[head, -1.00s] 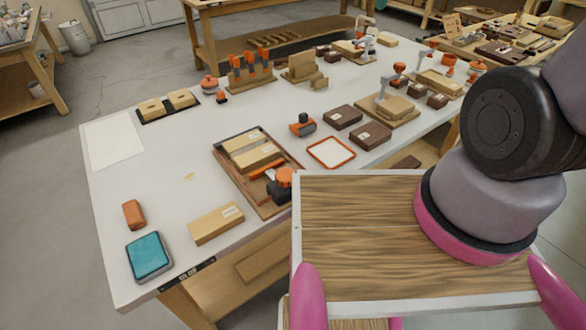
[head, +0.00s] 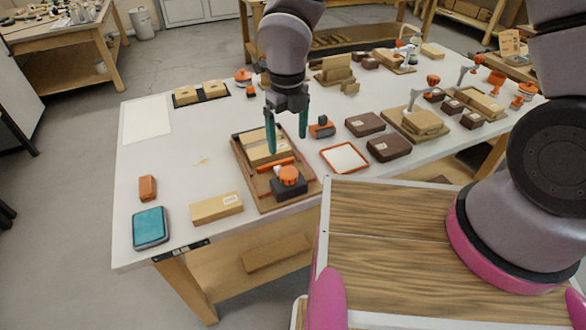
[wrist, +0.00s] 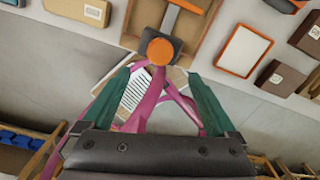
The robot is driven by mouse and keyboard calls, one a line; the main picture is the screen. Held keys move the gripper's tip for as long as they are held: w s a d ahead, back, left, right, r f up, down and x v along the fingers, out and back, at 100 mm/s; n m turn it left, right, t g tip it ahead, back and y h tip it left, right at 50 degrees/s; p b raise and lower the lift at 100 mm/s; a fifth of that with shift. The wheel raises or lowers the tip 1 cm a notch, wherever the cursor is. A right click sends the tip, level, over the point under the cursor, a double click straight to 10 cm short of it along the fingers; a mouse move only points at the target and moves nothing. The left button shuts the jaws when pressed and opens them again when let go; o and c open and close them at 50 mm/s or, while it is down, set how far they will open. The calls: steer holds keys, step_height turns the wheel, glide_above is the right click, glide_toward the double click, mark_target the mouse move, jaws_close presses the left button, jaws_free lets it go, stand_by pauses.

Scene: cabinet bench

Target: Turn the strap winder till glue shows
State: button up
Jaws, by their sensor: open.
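The strap winder appears to be the dark block with a round orange knob (head: 289,176) at the near end of a brown wooden tray (head: 247,173). In the wrist view the orange knob (wrist: 160,51) is near the top centre, with a grey bar running away from it. My gripper (head: 288,143) hangs fingers-down over the tray, just behind the knob in the head view. Its teal fingers are apart and empty, and in the wrist view the fingertips (wrist: 159,76) lie below the knob in the picture. I cannot make out any glue.
An orange-rimmed white tray (head: 345,158) and a small black-and-orange tool (head: 321,127) are to the right. A tan box (head: 216,208) lies to the left.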

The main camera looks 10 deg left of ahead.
mark_target(288, 172)
step_height(288, 172, down, 11)
steer(key=shift+r, duration=0.2)
stand_by(0.3)
steer(key=c, duration=1.4)
steer(key=shift+o, duration=0.2)
steer(key=shift+m, duration=0.4)
